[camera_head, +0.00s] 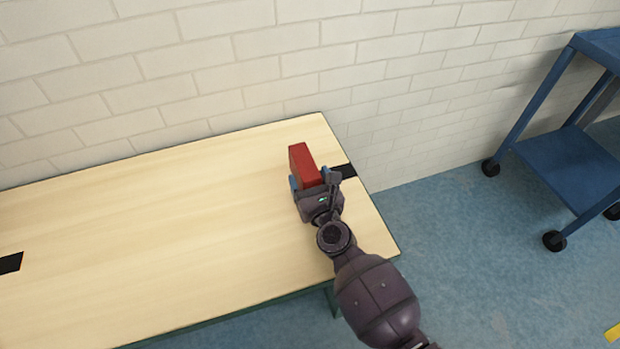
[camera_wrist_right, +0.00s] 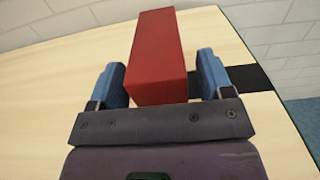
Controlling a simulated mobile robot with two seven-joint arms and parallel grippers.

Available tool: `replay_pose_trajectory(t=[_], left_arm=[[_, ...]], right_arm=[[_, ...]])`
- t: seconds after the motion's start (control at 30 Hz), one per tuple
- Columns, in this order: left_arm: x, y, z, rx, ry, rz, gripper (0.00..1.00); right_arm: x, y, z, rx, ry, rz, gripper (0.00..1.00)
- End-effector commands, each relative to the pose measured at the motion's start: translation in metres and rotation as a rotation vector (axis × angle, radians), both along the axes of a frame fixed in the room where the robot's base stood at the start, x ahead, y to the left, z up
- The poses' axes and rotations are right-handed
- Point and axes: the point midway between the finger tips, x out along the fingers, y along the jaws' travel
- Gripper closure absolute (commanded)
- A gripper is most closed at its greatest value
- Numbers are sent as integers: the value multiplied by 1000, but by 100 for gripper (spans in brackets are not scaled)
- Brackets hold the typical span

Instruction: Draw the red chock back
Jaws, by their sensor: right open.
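The red chock (camera_head: 304,164) is a long block on the light wooden table, near its right end. In the right wrist view the red chock (camera_wrist_right: 157,55) runs away from my gripper, with its near end between the fingers. My right gripper (camera_head: 310,182) is at the near end of the chock. My left gripper is not in view.
The wooden table (camera_head: 150,240) is mostly bare. A black strip (camera_head: 347,171) lies right of the chock and another black mark (camera_head: 10,263) is at far left. A white brick wall (camera_head: 200,70) runs behind. A blue wheeled cart (camera_head: 570,160) stands at right.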

Motion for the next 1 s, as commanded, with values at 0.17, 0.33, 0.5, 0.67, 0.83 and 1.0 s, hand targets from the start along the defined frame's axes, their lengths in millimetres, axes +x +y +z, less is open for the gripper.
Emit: replay_pose_trajectory(t=[0.17,0.33,0.5,0.67,0.83,1.0], left_arm=[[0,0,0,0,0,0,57],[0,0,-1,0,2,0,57],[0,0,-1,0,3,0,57],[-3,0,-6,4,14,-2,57],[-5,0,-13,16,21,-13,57],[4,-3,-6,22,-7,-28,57]], right_arm=[[0,0,0,0,0,0,48],[0,0,0,0,0,0,74],[0,0,0,0,0,0,95],[4,-16,-3,-1,3,-3,95],[17,-58,-6,-2,4,-3,95],[28,-91,-4,-2,3,-3,95]])
